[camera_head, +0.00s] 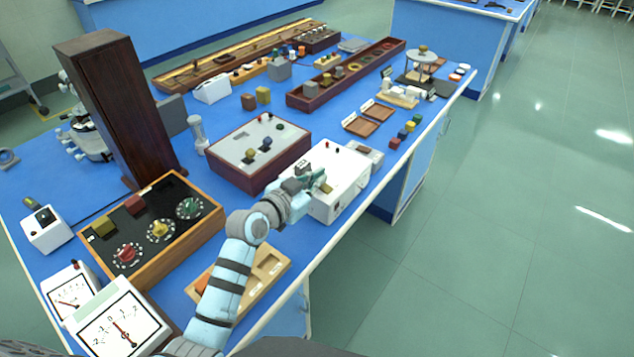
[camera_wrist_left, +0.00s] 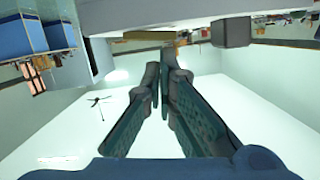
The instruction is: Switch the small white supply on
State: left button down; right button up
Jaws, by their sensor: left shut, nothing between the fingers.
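The white supply box (camera_head: 345,172) stands near the front edge of the blue bench, with small red and dark terminals on its top. My left gripper (camera_head: 318,178) is shut and empty, over the near left part of the box in the head view. A yellowish knob (camera_head: 327,188) shows just beside the fingertips. In the left wrist view, the shut fingers (camera_wrist_left: 165,72) point up toward a white body (camera_wrist_left: 160,14) with a dark grey block (camera_wrist_left: 232,33) beneath it. I cannot tell whether the fingers touch the box. The switch is not clearly visible. My right gripper is not in view.
A dark red box with a grey panel (camera_head: 236,150) stands just left of the supply. A wooden-framed dial box (camera_head: 205,231) and white meters (camera_head: 118,321) are nearer. A wooden tray (camera_head: 273,267) lies by my arm. The floor (camera_head: 480,240) to the right is clear.

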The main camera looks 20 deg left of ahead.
pick_arm(q)
jog(key=shift+f, duration=0.1)
jog(key=shift+w+a+f+n+b, duration=0.1)
jog(key=shift+a+f+n+b, duration=0.2)
jog(key=shift+f+n, duration=0.2)
jog(key=r+p, duration=0.4)
jog(key=r, duration=0.1)
jog(key=shift+a, duration=0.4)
jog(key=v, duration=0.9)
jog(key=shift+s+a+f+p, duration=0.25)
jog(key=shift+a+p, duration=0.05)
jog(key=shift+p, duration=0.1)
